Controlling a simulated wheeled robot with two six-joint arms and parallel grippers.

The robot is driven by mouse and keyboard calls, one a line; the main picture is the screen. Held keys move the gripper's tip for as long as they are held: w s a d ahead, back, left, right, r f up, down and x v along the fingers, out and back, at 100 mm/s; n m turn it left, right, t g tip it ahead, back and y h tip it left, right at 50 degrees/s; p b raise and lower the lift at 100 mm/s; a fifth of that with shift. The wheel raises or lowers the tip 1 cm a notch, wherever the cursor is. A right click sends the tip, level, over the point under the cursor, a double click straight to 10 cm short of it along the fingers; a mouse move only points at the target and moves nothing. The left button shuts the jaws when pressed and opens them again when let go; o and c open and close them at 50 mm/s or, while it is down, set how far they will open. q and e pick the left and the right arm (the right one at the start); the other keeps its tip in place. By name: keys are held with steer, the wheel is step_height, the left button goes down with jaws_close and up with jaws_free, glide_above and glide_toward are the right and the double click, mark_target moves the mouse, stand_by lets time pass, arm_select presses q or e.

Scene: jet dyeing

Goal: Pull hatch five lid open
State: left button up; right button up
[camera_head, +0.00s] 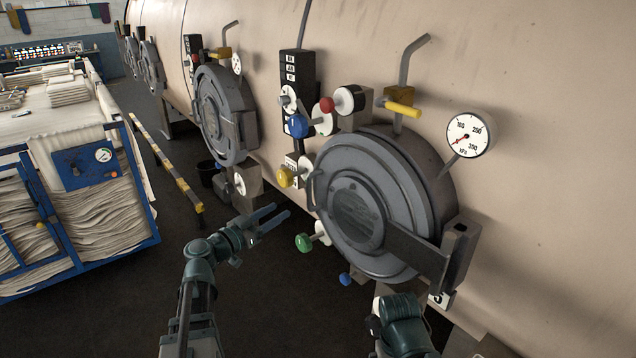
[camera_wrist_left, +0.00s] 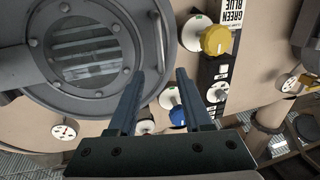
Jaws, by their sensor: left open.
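The hatch five lid (camera_head: 345,170) is a round grey disc with a dark window, at the right of the head view. It sits against its ring on the beige vessel, by a label with a 5 (camera_head: 437,300). A curved handle (camera_head: 310,190) is on its left edge. My left gripper (camera_head: 280,211) is open and empty, left of the handle and apart from it. In the left wrist view, the lid (camera_wrist_left: 30,75) is at upper left. The handle (camera_wrist_left: 160,28) is beyond the gap between the open fingers (camera_wrist_left: 160,75). My right arm shows at bottom; its fingers do not.
Yellow (camera_head: 285,177), blue (camera_head: 297,125) and green (camera_head: 304,242) knobs stand out near the lid's left side. A pressure gauge (camera_head: 470,135) is at upper right. Another hatch (camera_head: 222,115) is farther back. A blue-framed cloth cart (camera_head: 100,200) is at left. Dark floor lies between.

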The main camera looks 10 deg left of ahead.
mark_target(308, 193)
arm_select(q)
steer(key=x, duration=1.3)
steer(key=shift+w+d, duration=0.2)
steer(key=shift+w, duration=0.15)
jaws_close()
stand_by(1.0)
